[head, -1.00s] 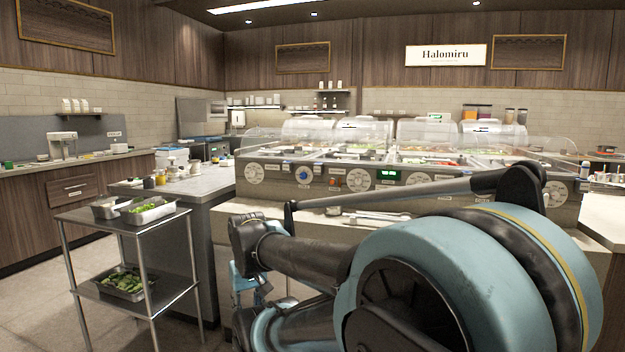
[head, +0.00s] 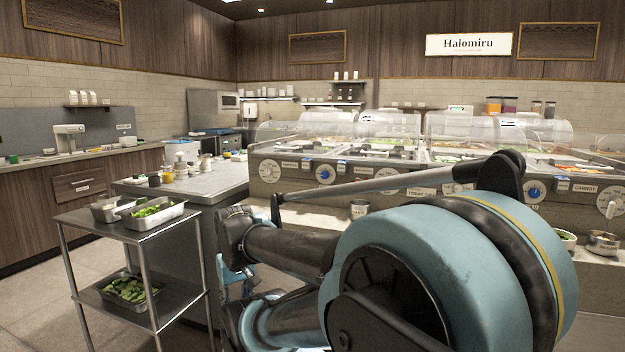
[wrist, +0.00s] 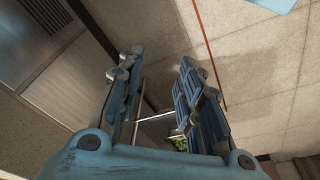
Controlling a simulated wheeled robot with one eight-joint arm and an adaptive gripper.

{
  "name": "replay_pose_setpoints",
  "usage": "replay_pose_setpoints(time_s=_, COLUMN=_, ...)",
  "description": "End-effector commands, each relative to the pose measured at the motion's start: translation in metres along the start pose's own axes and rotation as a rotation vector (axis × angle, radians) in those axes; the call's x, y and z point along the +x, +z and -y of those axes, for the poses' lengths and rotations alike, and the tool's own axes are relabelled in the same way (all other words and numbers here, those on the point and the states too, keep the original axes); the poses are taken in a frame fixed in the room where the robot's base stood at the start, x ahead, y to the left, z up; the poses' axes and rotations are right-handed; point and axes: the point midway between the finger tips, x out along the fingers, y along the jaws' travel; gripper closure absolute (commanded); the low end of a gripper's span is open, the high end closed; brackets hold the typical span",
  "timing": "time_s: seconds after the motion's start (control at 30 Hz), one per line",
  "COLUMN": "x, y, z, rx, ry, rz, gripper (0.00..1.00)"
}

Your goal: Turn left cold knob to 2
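The serving counter's front panel (head: 300,190) bears several controls in the head view. A round white dial (head: 270,171) is at its left end, and a blue-centred knob (head: 325,174) is just right of it. Another blue-centred knob (head: 535,190) and a white dial (head: 610,203) are at the right. Their settings, and which is the left cold knob, are too small to read. My gripper (wrist: 158,60) is open and empty in the wrist view, over the floor, away from any knob. In the head view it is mostly hidden by my arm.
A steel cart (head: 135,228) with food pans stands at the left, near my arm. A grey side counter (head: 215,180) with jars adjoins the serving counter. A small cup (head: 360,208) and a bowl (head: 603,243) sit below the panel. Floor is free at far left.

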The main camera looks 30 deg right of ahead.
Motion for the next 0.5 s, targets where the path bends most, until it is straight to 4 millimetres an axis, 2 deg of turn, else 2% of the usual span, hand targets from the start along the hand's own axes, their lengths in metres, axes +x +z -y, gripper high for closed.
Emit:
replay_pose_setpoints(time_s=0.2, x=0.0, y=0.0, z=0.0, rx=0.0, ry=0.0, rz=0.0, gripper=0.67)
replay_pose_setpoints(time_s=0.27, x=0.0, y=0.0, z=0.0, rx=0.0, ry=0.001, rz=0.0, gripper=0.53)
replay_pose_setpoints(time_s=0.33, x=-0.006, y=0.004, z=-0.003, rx=-0.004, ry=0.011, rz=-0.018, gripper=0.5)
replay_pose_setpoints(time_s=0.43, x=-0.009, y=-0.008, z=-0.016, rx=-0.025, ry=0.056, rz=-0.04, gripper=0.5)
replay_pose_setpoints(time_s=0.5, x=-0.012, y=-0.024, z=-0.034, rx=-0.049, ry=0.113, rz=-0.065, gripper=0.5)
